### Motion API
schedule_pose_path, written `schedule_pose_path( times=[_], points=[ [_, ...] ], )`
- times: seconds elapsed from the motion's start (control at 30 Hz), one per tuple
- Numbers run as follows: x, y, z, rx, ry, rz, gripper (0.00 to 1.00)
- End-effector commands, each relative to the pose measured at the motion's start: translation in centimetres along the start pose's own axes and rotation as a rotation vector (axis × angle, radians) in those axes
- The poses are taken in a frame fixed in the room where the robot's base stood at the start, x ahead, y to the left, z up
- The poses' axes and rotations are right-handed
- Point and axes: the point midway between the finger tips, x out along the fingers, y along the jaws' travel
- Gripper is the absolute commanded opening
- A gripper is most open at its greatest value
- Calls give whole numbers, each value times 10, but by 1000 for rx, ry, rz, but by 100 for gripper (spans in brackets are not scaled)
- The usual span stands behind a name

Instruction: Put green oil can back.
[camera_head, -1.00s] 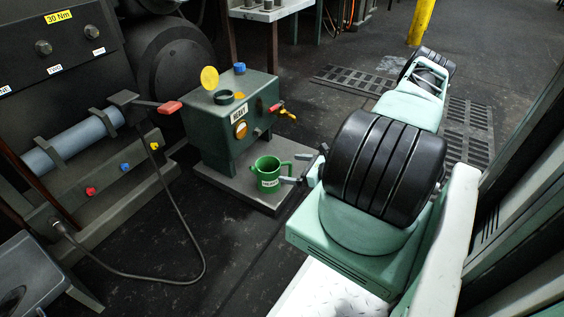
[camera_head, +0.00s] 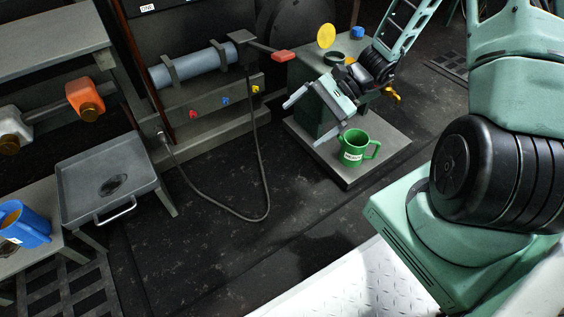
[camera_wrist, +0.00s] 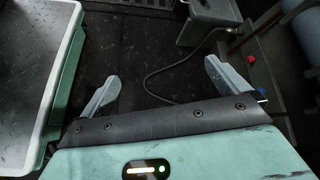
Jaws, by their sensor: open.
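The green oil can (camera_head: 355,148), a mug-like green vessel with a side handle and a white label, stands upright on the grey plinth (camera_head: 398,153) in front of the dark green tank (camera_head: 312,112). My gripper (camera_head: 304,122) is open and empty, above and to the left of the can, in front of the tank. In the wrist view my gripper (camera_wrist: 162,87) has its fingers spread wide with only dark floor and a cable between them. The can does not show in the wrist view.
A hose (camera_head: 266,190) loops across the floor. A grey tray table (camera_head: 85,175) stands at left, with a blue jug (camera_head: 25,228) beside it. An orange can (camera_head: 85,98) is on the rack behind. Open dark floor lies in the middle.

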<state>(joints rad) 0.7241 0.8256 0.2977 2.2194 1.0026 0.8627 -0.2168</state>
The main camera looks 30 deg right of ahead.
Motion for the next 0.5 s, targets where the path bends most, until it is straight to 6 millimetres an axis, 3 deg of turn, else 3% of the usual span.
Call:
schedule_pose_path(
  times=[0.03,0.2,0.4,0.5],
  points=[
    [14,-2,32,-116,3,115,100],
    [46,14,117,-496,23,464,100],
    [62,49,199,-988,70,801,100],
    [62,66,230,-1235,100,925,100]
  ],
)
